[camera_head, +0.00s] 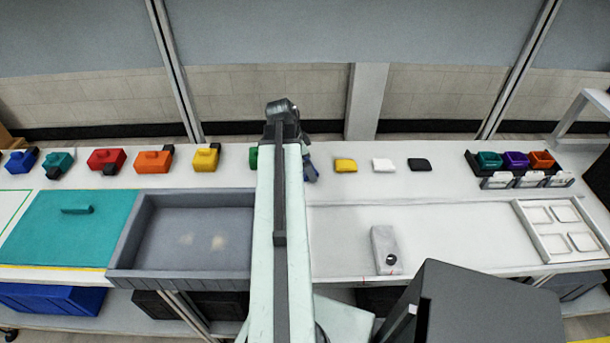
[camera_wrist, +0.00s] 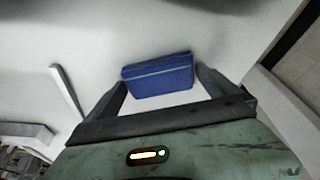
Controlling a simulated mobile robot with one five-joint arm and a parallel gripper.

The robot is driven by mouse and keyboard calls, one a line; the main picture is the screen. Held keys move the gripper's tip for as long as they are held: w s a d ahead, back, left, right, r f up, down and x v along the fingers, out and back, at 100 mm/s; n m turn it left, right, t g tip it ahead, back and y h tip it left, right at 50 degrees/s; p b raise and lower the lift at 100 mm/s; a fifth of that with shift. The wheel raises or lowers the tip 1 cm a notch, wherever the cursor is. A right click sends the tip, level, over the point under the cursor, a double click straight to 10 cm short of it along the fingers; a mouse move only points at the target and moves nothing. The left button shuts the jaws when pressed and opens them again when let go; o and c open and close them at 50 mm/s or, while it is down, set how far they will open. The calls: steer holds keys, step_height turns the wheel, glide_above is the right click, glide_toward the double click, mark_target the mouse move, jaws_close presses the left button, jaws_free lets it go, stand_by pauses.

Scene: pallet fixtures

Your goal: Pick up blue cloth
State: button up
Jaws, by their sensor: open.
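The blue cloth (camera_wrist: 158,75) is a small folded blue block lying on the white surface in the wrist view. It sits ahead of and between the tips of my gripper (camera_wrist: 161,80). The fingers are open, one on each side of the cloth, with pale surface showing between the cloth and the fingers. Whether they are at the cloth's height I cannot tell. In the head view my arm hides most of this spot, and a dark bluish shape shows just right of the arm's far end; I cannot tell if it is finger or cloth.
Yellow (camera_head: 346,165), white (camera_head: 383,165) and black (camera_head: 419,164) folded pieces lie to the right. Several coloured lidded blocks line the left, including a yellow one (camera_head: 206,158). A grey tray (camera_head: 127,250) and a light box with a dark hole (camera_head: 384,245) stand nearer.

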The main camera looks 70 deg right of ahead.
steer(key=shift+r, duration=0.15)
steer(key=c, duration=1.2)
step_height(320, 180, up, 10)
steer(key=p, duration=1)
steer(key=shift+c, duration=0.2)
steer(key=o, duration=0.8)
steer(key=c, duration=0.5)
